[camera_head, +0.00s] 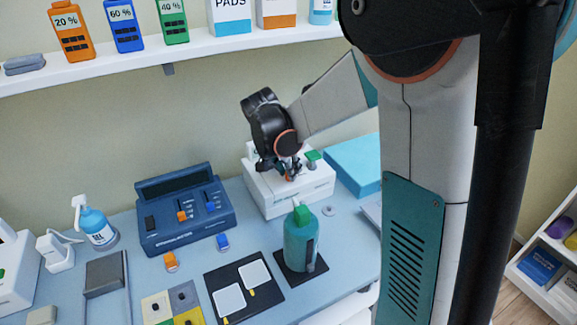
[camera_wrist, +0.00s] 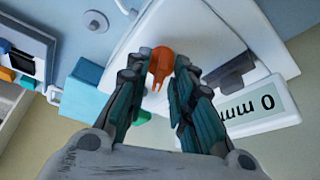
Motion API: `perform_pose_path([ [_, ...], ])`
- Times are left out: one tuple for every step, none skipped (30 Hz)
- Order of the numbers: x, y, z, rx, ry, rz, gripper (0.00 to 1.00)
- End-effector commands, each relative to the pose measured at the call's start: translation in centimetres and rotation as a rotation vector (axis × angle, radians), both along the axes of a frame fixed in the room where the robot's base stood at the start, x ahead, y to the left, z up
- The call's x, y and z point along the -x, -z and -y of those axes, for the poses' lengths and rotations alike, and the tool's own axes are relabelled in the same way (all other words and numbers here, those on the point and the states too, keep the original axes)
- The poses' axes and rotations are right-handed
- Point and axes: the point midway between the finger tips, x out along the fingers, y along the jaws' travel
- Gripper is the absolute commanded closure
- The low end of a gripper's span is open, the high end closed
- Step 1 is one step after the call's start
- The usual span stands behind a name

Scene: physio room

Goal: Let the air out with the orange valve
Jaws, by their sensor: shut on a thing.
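The orange valve (camera_wrist: 160,62) sits on the white machine (camera_wrist: 187,30), upright from its top. My gripper (camera_wrist: 157,74) is shut on the valve, with one finger on each side of it in the wrist view. In the head view my gripper (camera_head: 289,174) is over the white machine (camera_head: 283,202), and only a little orange shows between the fingers. A green knob (camera_head: 312,156) stands beside the gripper on the machine; my finger partly hides it in the wrist view (camera_wrist: 143,117).
A teal bottle with a green cap (camera_head: 302,245) stands in front of the machine. A dark blue console (camera_head: 186,228) with orange and blue sliders is to the left. A light blue box (camera_head: 353,163) is to the right. A shelf (camera_head: 190,57) with bottles runs above.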

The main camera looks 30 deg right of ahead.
Motion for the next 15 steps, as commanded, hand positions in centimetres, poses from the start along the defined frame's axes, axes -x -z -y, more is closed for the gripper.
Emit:
perform_pose_path([
  [0.13, -0.11, 0.06, 0.0, -0.04, 0.001, 1.0],
  [0.14, -0.09, 0.08, -0.001, -0.069, 0.002, 1.0],
  [0.18, -0.08, 0.09, -0.001, -0.107, 0.001, 1.0],
  [0.17, -0.08, 0.09, -0.001, -0.136, 0.001, 1.0],
  [0.18, -0.09, 0.12, -0.001, -0.164, 0.001, 1.0],
  [0.2, -0.09, 0.13, 0.0, -0.203, 0.0, 1.0],
  [0.19, -0.09, 0.12, -0.002, -0.231, 0.001, 1.0],
  [0.22, -0.07, 0.12, -0.001, -0.26, 0.001, 1.0],
  [0.27, -0.07, 0.17, 0.0, -0.297, 0.0, 1.0],
  [0.27, -0.07, 0.18, -0.001, -0.325, 0.001, 1.0],
  [0.29, -0.06, 0.21, -0.002, -0.354, 0.001, 1.0],
  [0.31, -0.07, 0.24, 0.0, -0.392, 0.001, 1.0],
  [0.29, -0.07, 0.23, 0.0, -0.42, 0.001, 1.0],
  [0.28, -0.07, 0.22, -0.002, -0.449, 0.002, 1.0],
  [0.31, -0.06, 0.26, -0.001, -0.486, 0.0, 1.0],
])
